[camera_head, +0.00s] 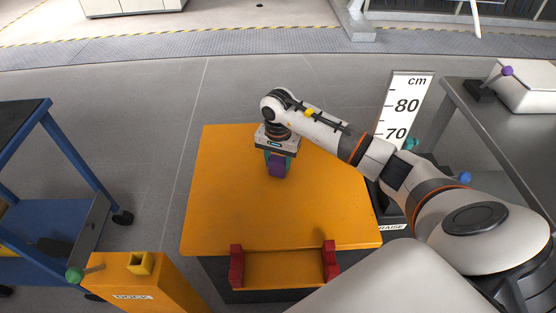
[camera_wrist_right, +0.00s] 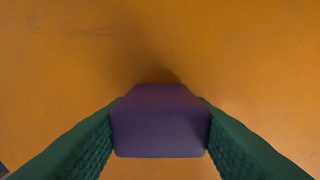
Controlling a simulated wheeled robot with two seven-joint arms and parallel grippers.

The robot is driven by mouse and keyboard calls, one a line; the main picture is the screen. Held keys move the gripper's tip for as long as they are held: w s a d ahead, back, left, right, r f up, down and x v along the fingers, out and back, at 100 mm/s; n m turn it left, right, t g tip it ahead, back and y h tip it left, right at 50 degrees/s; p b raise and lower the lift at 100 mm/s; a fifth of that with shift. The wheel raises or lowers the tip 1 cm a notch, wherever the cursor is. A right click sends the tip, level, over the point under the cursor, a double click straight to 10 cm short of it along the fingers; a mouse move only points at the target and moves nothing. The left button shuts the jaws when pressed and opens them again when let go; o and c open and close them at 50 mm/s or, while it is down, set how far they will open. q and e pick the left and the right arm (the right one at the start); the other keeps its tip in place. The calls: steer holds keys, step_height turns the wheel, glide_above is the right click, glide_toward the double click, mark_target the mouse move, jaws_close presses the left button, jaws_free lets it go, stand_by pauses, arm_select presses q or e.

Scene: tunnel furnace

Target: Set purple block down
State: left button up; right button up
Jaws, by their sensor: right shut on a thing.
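The purple block (camera_head: 277,167) is between the fingers of my right gripper (camera_head: 278,166), over the back middle of the orange table top (camera_head: 230,205). In the right wrist view the purple block (camera_wrist_right: 160,120) fills the space between the two green fingers, which press on its left and right sides. The orange surface lies behind it with a dark shadow close to the block. I cannot tell whether the block touches the surface. My left gripper is not in view.
Red brackets (camera_head: 236,265) stand at the table's front edge. An orange dock post (camera_head: 141,280) is front left, and a blue cart (camera_head: 70,150) is at the left. A height scale (camera_head: 405,105) and a grey bench (camera_head: 505,130) stand right. The table top around the block is clear.

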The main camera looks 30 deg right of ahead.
mark_target(278, 159)
steer(key=o, duration=1)
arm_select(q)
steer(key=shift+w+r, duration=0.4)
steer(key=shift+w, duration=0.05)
arm_select(e)
steer(key=shift+r, duration=0.15)
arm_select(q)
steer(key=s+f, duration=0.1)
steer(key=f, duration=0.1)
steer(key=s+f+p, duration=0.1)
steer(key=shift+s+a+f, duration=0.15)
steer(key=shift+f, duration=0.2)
arm_select(e)
step_height(278, 159, up, 12)
